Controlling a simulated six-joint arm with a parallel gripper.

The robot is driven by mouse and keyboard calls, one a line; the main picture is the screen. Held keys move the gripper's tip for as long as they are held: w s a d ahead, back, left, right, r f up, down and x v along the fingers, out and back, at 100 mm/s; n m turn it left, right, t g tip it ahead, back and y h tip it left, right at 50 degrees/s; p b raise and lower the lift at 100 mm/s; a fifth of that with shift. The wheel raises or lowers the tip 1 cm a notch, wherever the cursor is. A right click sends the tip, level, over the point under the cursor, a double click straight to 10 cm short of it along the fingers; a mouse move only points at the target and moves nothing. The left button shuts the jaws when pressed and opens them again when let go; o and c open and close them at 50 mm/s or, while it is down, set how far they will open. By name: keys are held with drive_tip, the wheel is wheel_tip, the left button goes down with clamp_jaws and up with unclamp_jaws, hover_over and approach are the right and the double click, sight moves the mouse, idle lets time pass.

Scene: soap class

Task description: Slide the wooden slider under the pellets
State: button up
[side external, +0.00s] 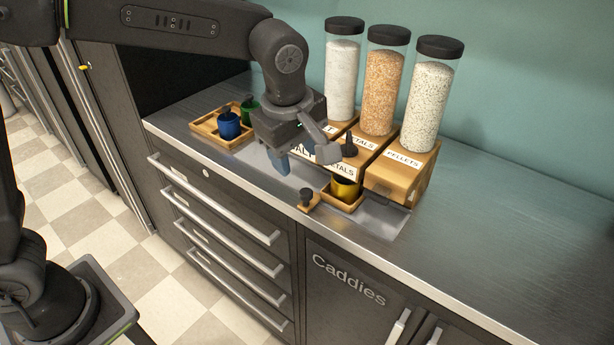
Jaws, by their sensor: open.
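The wooden slider (329,201) is a small square tray at the front of a recessed metal track. A gold cup (345,188) stands in it. A wooden tab with a black knob (306,195) is at its left front. The pellets dispenser (403,165), a clear tube of pale pellets on a wooden block, stands to the right and behind the slider. The slider is nearer the petals block (375,137). My gripper (305,163) is open above the track, up and left of the knob, and appears apart from it. It partly hides the salt and petals labels.
A wooden tray (207,128) with a blue cup (228,123) and a green cup (248,109) sits at the left of the counter. The salt tube (341,75) stands at the back. The track's right end (385,217) is empty. The counter at right is clear.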

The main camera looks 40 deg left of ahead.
sight(306, 192)
drive_tip(key=a+n+t+h, duration=0.1)
drive_tip(key=a+n+h, duration=0.4)
drive_tip(key=n, duration=0.6)
drive_tip(key=shift+y, duration=0.7)
drive_tip(key=x, duration=1.3)
drive_tip(key=shift+w+a, duration=0.1)
drive_tip(key=shift+w, duration=0.25)
clamp_jaws()
